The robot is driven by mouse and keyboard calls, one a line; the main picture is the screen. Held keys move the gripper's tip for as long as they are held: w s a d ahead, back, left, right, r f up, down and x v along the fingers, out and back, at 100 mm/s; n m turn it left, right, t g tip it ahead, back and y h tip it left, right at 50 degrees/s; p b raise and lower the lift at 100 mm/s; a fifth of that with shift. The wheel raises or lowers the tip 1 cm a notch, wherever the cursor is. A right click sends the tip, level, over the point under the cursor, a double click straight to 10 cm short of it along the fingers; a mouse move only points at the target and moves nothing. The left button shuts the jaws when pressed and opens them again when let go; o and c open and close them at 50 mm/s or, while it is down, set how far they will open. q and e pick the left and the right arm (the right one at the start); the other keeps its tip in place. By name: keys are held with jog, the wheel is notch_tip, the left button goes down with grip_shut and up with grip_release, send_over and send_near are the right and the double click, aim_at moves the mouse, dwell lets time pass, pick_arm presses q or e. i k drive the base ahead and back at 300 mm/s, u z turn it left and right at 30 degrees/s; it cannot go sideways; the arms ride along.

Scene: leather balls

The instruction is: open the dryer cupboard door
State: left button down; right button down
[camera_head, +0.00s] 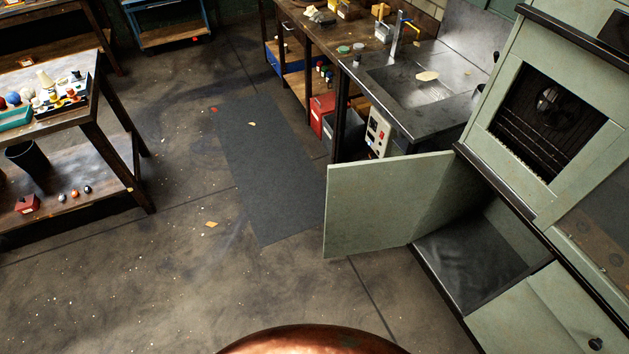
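The dryer cupboard is the pale green cabinet (545,205) at the right, with a dark fan opening (548,105) in its upper part. Its lower left door (375,205) stands wide open, swung out to the left over the floor. The lower compartment (470,255) behind it is open to view and looks empty. A second lower door (550,310) with a dark round knob (595,344) is shut at the bottom right. Neither of my grippers shows in the head view.
A workbench with a sink (425,80) stands behind the open door, with red and grey boxes beneath. A wooden table (50,110) with coloured balls is at the left. A dark mat (265,170) lies on the floor. The floor at lower left is mostly clear, with small scraps.

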aim_at(372, 204)
jog(key=u, duration=1.05)
jog(key=i, duration=3.75)
jog(key=z, duration=4.9)
